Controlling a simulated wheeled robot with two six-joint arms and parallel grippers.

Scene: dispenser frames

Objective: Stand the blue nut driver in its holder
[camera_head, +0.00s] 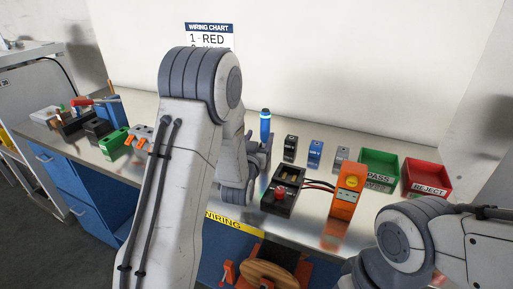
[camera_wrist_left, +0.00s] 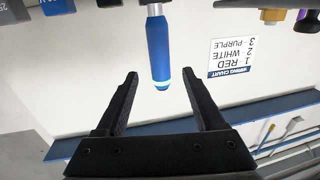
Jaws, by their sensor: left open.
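The blue nut driver (camera_head: 265,126) stands upright at the back of the bench, its blue handle with a pale band uppermost. It also shows in the left wrist view (camera_wrist_left: 160,52), which is upside down. My left gripper (camera_wrist_left: 160,77) is open and empty, with the handle's end in line with the gap between its fingertips. I see no finger touching the handle. In the head view, my left gripper (camera_head: 260,145) is partly hidden by my arm. A blue block (camera_head: 314,154) stands right of the driver. What the driver stands in is hidden. My right gripper is out of view.
Black (camera_head: 290,149) and grey (camera_head: 341,157) blocks flank the blue one. In front are a black box with a red button (camera_head: 281,199) and an orange device (camera_head: 346,198). Green PASS (camera_head: 380,170) and red REJECT (camera_head: 427,178) bins stand right. Tools and a green block (camera_head: 113,144) are left.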

